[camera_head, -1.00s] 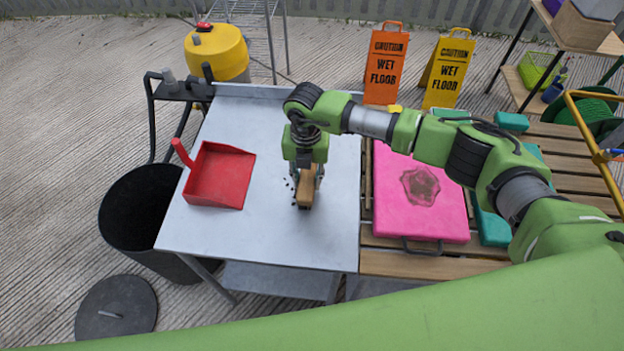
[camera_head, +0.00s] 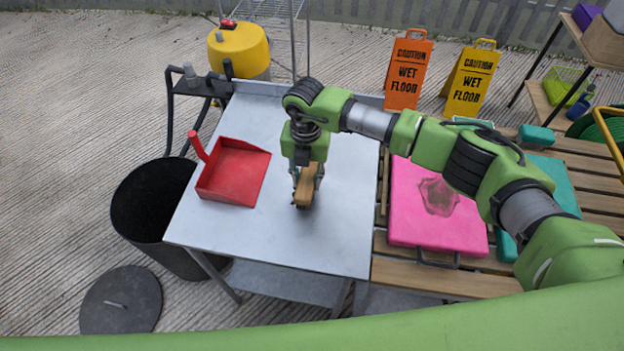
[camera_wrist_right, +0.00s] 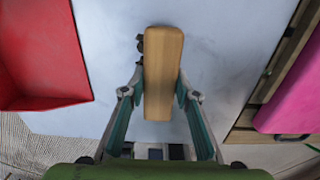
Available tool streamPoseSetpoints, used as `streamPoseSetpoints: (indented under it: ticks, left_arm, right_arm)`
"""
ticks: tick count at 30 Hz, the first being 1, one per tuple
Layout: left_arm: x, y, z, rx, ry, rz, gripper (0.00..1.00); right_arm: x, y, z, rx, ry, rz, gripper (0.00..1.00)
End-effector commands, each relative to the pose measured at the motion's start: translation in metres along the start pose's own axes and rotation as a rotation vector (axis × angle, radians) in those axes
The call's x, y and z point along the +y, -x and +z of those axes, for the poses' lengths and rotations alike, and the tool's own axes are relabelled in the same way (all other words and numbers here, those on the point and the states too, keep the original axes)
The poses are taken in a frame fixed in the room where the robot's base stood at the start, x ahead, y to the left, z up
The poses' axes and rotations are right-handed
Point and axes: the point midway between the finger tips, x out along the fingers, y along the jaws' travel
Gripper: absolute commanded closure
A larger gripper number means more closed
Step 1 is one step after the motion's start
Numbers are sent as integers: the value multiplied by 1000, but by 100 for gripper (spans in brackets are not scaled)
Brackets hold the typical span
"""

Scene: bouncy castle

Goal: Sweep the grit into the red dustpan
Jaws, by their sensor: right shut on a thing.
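The red dustpan (camera_head: 233,172) lies on the grey metal table (camera_head: 340,225), left of my right gripper, with its handle toward the upper left. It also shows at the left of the right wrist view (camera_wrist_right: 40,60). My right gripper (camera_head: 306,178) points down and is shut on a brush with a wooden block (camera_head: 303,190), held low at the tabletop. A few dark grit bits (camera_wrist_right: 139,45) show against the brush's left side in the right wrist view. The brush stands apart from the dustpan. In the head view the grit is hard to make out. My left gripper is not in view.
A pink mat or case (camera_head: 425,220) lies on the slatted wooden bench right of the table. A black bin (camera_head: 150,205) stands at the table's left. Two caution signs (camera_head: 408,75) and a yellow container (camera_head: 238,50) stand behind. Bare tabletop separates brush and dustpan.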

Motion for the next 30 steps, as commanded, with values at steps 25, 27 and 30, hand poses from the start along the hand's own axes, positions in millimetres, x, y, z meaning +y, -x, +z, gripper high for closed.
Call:
streamPoseSetpoints:
  ticks: [25,27,30]
  left_arm:
    - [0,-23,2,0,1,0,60]
    - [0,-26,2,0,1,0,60]
    - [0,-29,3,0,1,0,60]
  right_arm:
    - [31,-1,0,-1,1,2,90]
    - [35,-1,0,-1,0,2,90]
    - [39,-1,0,0,0,1,90]
